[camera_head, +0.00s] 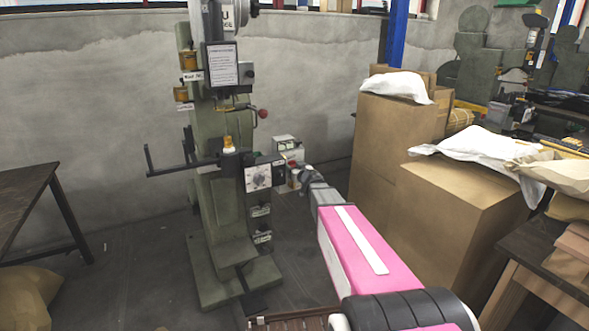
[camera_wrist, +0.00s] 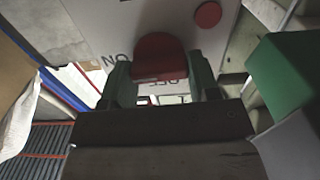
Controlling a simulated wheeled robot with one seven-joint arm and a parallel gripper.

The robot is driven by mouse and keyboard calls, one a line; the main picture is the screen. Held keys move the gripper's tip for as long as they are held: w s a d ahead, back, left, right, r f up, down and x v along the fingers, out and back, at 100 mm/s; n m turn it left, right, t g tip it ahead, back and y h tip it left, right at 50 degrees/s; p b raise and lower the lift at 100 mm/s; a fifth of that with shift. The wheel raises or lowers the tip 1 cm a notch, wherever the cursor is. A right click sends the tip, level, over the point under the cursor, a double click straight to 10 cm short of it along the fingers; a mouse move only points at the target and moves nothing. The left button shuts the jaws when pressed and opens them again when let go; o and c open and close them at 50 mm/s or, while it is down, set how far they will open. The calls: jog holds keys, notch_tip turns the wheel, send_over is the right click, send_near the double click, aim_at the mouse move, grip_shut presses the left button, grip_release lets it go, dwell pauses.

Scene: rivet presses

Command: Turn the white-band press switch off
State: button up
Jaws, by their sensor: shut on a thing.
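A red switch knob (camera_wrist: 160,57) sits on a pale grey panel (camera_wrist: 105,28) in the wrist view. My gripper (camera_wrist: 160,75) is shut on the knob, one greenish finger on each side of it. Lettering reading like an upside-down ON shows left of the knob. Partly hidden lettering, seemingly OFF, shows below it. In the head view a green press (camera_head: 213,180) stands near the wall, and my arm reaches to a grey box (camera_head: 285,143) beside and behind it. The switch is not clear in that view, and I cannot make out a white band.
A round red button (camera_wrist: 208,14) is near the knob. A green block (camera_wrist: 288,75) is close on the right in the wrist view. Cardboard boxes (camera_head: 390,140) stand right of my arm. A dark table (camera_head: 25,205) is at left, with clear floor between it and the press.

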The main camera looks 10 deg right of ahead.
jog(key=shift+s+a+f+n, duration=0.1)
jog(key=shift+f+n, duration=0.05)
jog(key=shift+n, duration=4.15)
jog(key=shift+a+f+n, duration=0.1)
jog(key=shift+n, duration=4.2)
jog(key=o, duration=0.9)
jog(key=shift+s, duration=0.1)
jog(key=v, duration=1)
jog(key=shift+s+d, duration=0.15)
jog(key=shift+s, duration=0.15)
